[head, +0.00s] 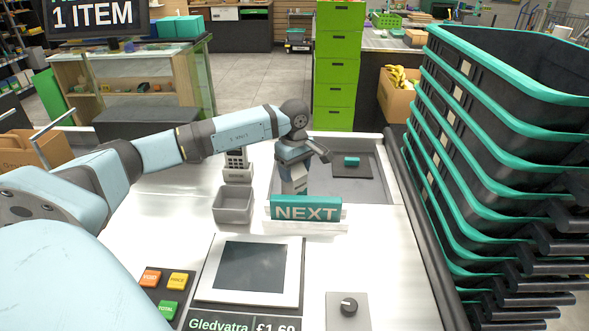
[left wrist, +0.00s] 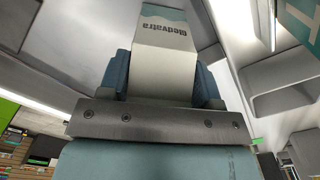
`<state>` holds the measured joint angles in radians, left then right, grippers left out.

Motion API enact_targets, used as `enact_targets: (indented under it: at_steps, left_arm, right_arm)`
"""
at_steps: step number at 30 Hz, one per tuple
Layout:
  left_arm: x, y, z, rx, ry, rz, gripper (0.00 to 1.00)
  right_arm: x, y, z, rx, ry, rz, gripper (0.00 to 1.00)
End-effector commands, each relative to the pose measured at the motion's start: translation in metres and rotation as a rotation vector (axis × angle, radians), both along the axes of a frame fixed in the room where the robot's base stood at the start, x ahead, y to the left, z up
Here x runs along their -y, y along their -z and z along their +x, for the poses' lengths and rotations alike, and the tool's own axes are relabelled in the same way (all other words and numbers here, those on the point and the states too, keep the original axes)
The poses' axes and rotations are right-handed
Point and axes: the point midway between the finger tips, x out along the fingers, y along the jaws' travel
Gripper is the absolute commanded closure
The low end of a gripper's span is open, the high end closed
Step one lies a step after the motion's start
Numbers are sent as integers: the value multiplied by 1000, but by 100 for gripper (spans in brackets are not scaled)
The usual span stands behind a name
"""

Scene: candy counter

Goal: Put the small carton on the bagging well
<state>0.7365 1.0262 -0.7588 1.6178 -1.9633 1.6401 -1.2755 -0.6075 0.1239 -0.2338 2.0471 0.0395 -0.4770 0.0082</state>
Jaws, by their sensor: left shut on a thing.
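The small carton (head: 299,181), white with a teal end, also shows in the left wrist view (left wrist: 166,55) with "Gledvatra" printed on it. My left gripper (head: 293,168) is shut on it; its blue fingers (left wrist: 163,78) press on either side of the carton. It points down behind the NEXT sign, over the left part of the bagging well (head: 373,188), a grey recess in the counter. The sign partly blocks the view there, so I cannot tell whether the carton touches the well floor. My right gripper is not in view.
The teal NEXT sign (head: 306,209) stands just in front of the well. A small teal item (head: 352,161) lies on a dark pad in the well. A grey bin (head: 233,204) and a card terminal (head: 237,165) stand to the left. Stacked black baskets (head: 470,150) rise at right.

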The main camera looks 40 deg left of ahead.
Motion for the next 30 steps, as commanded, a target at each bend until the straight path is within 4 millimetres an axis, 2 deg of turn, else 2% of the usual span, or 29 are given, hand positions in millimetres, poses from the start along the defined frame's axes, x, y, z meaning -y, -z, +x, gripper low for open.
enact_targets:
  at_steps: [3, 4, 7, 18, 23, 30]
  left_arm:
    - [0, 2, 0, 1, 0, 0, 82]
    - [0, 1, 0, 1, 0, 0, 35]
    - [0, 1, 0, 1, 0, 0, 12]
    - [0, 0, 0, 0, 0, 0, 12]
    - [-1, -26, 1, 4, 0, 2, 12]
    - [0, -83, 1, 5, 0, 0, 12]
  right_arm:
    - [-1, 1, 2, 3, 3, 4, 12]
    - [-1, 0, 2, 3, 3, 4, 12]
    - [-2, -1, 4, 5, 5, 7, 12]
    - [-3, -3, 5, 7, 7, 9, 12]
    - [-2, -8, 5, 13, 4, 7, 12]
    - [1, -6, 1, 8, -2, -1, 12]
